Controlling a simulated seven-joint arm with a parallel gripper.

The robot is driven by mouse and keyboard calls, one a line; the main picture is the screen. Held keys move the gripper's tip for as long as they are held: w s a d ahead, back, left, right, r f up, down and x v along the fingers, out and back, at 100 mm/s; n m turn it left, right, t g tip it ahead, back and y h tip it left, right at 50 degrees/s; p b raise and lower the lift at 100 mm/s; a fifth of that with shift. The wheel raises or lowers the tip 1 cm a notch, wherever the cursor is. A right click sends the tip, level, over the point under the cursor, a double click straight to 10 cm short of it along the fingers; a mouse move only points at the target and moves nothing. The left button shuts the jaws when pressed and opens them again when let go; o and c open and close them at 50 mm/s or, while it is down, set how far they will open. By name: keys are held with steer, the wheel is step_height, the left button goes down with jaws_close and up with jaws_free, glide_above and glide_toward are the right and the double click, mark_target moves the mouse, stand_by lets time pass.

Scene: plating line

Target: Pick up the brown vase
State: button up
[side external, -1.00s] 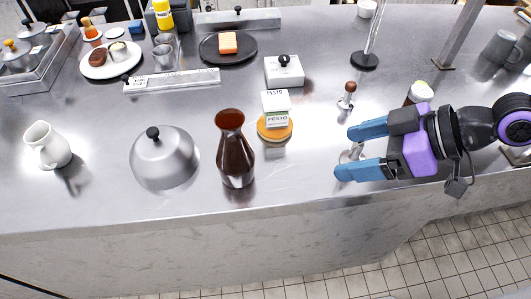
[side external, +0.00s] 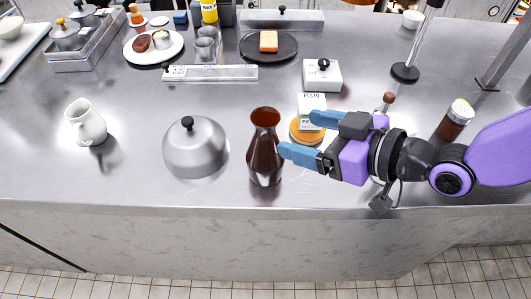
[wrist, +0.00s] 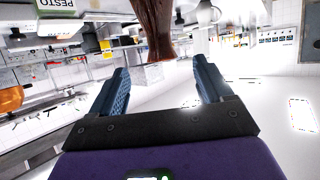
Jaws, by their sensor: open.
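The brown vase (side external: 265,150) stands upright on the steel counter near its front edge in the side external view. It is dark and glossy with a flared mouth. In the wrist view the brown vase (wrist: 149,28) shows at the top, beyond the fingertips and roughly between them. My gripper (side external: 300,136) has blue fingers and a purple body and lies just right of the vase, pointing left. In the wrist view my gripper (wrist: 161,62) is open with nothing between its fingers. Whether the nearer fingertip touches the vase I cannot tell.
A steel dome (side external: 196,148) with a black knob stands left of the vase. A white jug (side external: 88,122) is far left, a dark jar (side external: 453,120) right. The counter's front edge is near.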

mark_target(259, 123)
steer(key=x, duration=1.1)
steer(key=shift+w+a+f, duration=0.1)
steer(key=shift+f, duration=0.1)
jaws_close()
